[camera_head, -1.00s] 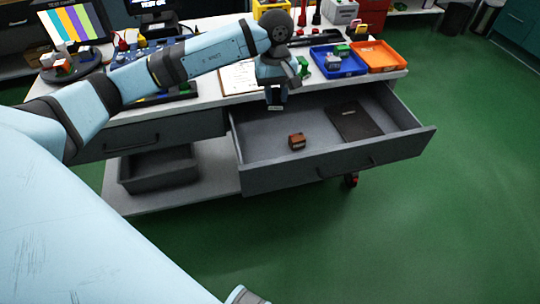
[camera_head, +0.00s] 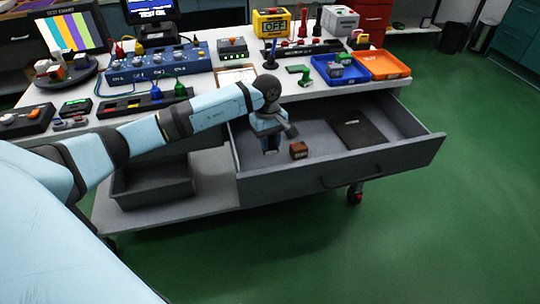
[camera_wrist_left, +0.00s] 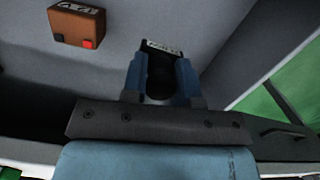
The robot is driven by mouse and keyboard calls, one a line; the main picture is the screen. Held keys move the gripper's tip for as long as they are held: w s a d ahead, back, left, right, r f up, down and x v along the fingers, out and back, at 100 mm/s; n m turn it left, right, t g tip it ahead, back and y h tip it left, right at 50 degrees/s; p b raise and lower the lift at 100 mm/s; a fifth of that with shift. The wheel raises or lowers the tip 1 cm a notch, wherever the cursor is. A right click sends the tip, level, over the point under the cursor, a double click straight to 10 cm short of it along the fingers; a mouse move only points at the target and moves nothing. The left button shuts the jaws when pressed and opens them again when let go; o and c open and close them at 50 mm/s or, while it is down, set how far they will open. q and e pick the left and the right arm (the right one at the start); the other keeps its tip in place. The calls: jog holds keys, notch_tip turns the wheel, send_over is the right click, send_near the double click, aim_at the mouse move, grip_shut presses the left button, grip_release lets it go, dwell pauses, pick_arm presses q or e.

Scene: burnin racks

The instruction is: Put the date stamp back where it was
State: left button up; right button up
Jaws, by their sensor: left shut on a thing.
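My left gripper (camera_head: 271,150) is inside the open drawer (camera_head: 340,173), near its left end, pointing down. It is shut on a small dark block with a white printed label, which I take for the date stamp (camera_wrist_left: 164,48). In the left wrist view the stamp sits between the blue fingers (camera_wrist_left: 160,75), label end outward. Most of it is hidden by the fingers, and I cannot tell whether it touches the drawer floor. My right gripper is not in view.
A brown block (camera_head: 299,151) with a label lies in the drawer just right of my left gripper. A dark flat book or pad (camera_head: 358,135) lies further right. Blue (camera_head: 340,74) and orange (camera_head: 383,65) trays stand on the bench above. The drawer's front middle is bare.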

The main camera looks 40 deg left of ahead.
aim_at(270, 153)
pick_arm(q)
jog(key=shift+f, duration=0.65)
jog(key=shift+f+b, duration=0.35)
jog(key=shift+f, duration=1.6)
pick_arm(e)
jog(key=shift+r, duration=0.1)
pick_arm(q)
jog(key=shift+f, duration=0.15)
jog(key=o, duration=0.8)
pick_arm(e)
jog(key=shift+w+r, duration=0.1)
pick_arm(q)
jog(key=shift+r, duration=0.2)
jog(key=r, duration=0.4)
jog(key=a+r+p, duration=0.1)
jog(key=r, duration=0.3)
jog(key=r+p, duration=0.1)
jog(key=r, duration=0.3)
jog(key=shift+w+a, duration=0.15)
jog(key=shift+w, duration=0.2)
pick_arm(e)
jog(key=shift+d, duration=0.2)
pick_arm(q)
jog(key=shift+f, duration=0.15)
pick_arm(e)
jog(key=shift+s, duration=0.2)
